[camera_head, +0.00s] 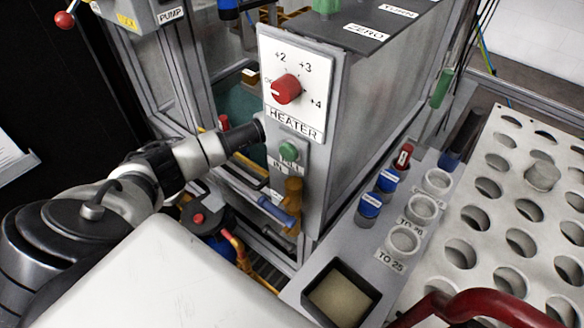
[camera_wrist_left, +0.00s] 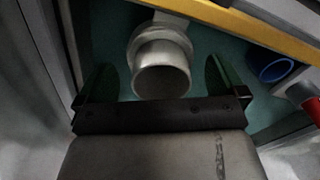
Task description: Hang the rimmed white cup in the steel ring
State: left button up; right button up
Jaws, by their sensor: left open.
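In the left wrist view, a pale grey-white cylinder (camera_wrist_left: 161,82), which looks like the rimmed white cup, shows a round end towards the camera. A wider pale collar (camera_wrist_left: 135,48) surrounds its far part, with a bracket behind. I cannot tell whether this collar is the cup's rim or the steel ring. My left gripper (camera_wrist_left: 158,66) is open, with one dark green finger on each side of the cylinder and gaps between. In the head view my left arm reaches into the enclosure, and its gripper is hidden behind the heater panel (camera_head: 291,82). My right gripper is not in view.
A yellow rail (camera_wrist_left: 250,28) and a blue ring (camera_wrist_left: 276,68) lie close to the left gripper. In the head view, a grey bench (camera_head: 340,245) holds blue-capped vials (camera_head: 370,204) and a dark square bin (camera_head: 340,296). A white rack (camera_head: 487,224) with round holes stands at right.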

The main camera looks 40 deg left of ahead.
pick_arm(q)
notch_tip(320, 180, up, 10)
jog(key=shift+p, duration=0.3)
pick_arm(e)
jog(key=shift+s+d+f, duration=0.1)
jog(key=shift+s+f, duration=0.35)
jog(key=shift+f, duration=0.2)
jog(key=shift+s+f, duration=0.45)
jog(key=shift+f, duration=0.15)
pick_arm(q)
jog(key=shift+d, duration=0.1)
